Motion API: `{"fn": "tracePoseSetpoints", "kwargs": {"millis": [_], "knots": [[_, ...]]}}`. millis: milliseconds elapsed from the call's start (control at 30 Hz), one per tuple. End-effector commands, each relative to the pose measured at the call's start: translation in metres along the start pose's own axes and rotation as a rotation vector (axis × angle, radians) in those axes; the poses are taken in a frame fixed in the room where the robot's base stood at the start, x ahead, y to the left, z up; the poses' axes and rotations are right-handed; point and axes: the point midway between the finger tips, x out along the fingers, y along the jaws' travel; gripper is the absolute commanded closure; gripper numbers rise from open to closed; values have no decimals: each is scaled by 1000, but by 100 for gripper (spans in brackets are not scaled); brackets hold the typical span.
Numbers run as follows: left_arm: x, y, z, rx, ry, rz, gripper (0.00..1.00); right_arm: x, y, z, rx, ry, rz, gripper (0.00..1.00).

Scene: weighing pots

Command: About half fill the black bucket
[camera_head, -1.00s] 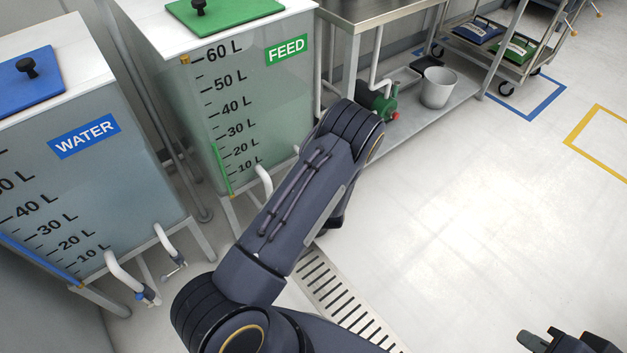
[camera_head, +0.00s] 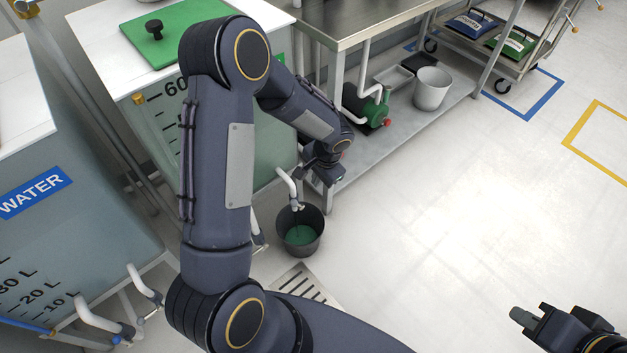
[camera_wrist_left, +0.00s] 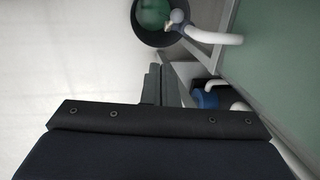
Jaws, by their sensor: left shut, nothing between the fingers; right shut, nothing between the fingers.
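The black bucket (camera_head: 301,252) stands upright on the floor below the feed tank's spout (camera_head: 287,183). Green contents (camera_head: 300,235) cover its bottom, well below the rim. In the left wrist view the bucket (camera_wrist_left: 137,27) is partly cut off at the top, and the spout (camera_wrist_left: 225,39) and its tap end (camera_wrist_left: 178,17) hang over it. I cannot tell whether anything flows. My left gripper (camera_head: 337,178) is shut and empty, above and right of the bucket, apart from it; its fingers (camera_wrist_left: 160,85) also show in the wrist view. My right gripper (camera_head: 520,316) is shut and empty at lower right.
The feed tank (camera_head: 160,125) with a green lid is partly hidden by my left arm. The water tank (camera_head: 60,240) stands left. A steel table (camera_head: 355,22) has a grey bucket (camera_head: 432,89) and green pump (camera_head: 366,104) on its lower shelf.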

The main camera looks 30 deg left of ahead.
Motion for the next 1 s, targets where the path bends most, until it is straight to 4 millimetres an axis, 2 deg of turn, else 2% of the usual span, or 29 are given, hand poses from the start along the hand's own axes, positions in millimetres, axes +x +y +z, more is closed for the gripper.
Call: {"fn": "tracePoseSetpoints", "kwargs": {"millis": [33,200,400,633,1000], "knots": [[15,1,1,0,-3,1,100,6,3,3,0,0,0,100],[53,2,1,0,-4,3,100,17,8,9,0,0,0,100],[90,-2,4,-2,-2,2,100,27,12,14,0,0,0,100],[105,-14,21,0,0,2,100,33,15,17,0,0,0,100],[107,-16,25,2,1,2,100,33,15,17,0,0,0,100]]}}
